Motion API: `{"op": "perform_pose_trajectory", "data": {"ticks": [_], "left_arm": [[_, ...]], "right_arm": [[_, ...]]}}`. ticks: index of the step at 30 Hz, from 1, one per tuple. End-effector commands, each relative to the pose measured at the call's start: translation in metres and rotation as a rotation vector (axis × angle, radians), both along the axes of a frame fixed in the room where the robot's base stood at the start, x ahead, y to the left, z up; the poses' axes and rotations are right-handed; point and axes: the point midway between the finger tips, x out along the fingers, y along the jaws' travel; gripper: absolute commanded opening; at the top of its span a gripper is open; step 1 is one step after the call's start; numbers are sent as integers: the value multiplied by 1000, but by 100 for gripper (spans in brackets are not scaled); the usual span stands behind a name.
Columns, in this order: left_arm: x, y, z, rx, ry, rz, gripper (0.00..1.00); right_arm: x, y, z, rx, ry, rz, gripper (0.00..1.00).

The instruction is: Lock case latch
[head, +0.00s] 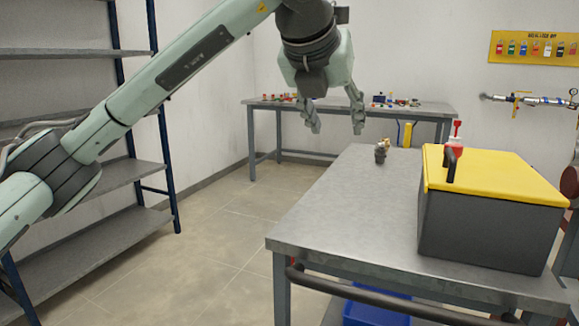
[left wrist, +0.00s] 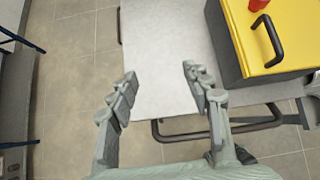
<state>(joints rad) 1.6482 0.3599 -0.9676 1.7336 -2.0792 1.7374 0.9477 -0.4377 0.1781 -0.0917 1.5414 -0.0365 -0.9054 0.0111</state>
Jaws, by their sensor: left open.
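A grey case with a yellow lid (head: 500,175) sits on the right part of the metal table (head: 340,205). The lid looks closed, and a black handle (head: 450,165) stands on it near its left side. I cannot make out the latch. In the left wrist view the case's yellow lid (left wrist: 295,40) and black handle (left wrist: 273,40) show at the upper right. My left gripper (head: 335,118) is open and empty, above and left of the case. In the left wrist view the open fingers (left wrist: 158,95) are over the table top, apart from the case. My right gripper is not in view.
A red object (head: 456,130) shows at the case's far left, and a small dark part (head: 381,152) stands on the table's far edge. A back bench (head: 350,105) holds small items. Shelves (head: 120,180) stand left. The table's left half is clear.

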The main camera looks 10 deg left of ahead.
Motion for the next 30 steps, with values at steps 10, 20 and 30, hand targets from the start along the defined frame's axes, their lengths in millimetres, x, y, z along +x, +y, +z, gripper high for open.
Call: {"op": "perform_pose_trajectory", "data": {"ticks": [10, 20, 30], "left_arm": [[23, 51, -38, -149, 84, -13, 49], [6, 7, -80, -503, 193, -247, 49], [-18, -29, -77, -1029, 247, -391, 49]], "right_arm": [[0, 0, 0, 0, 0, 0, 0], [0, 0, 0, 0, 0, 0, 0], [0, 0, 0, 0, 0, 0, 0]]}}
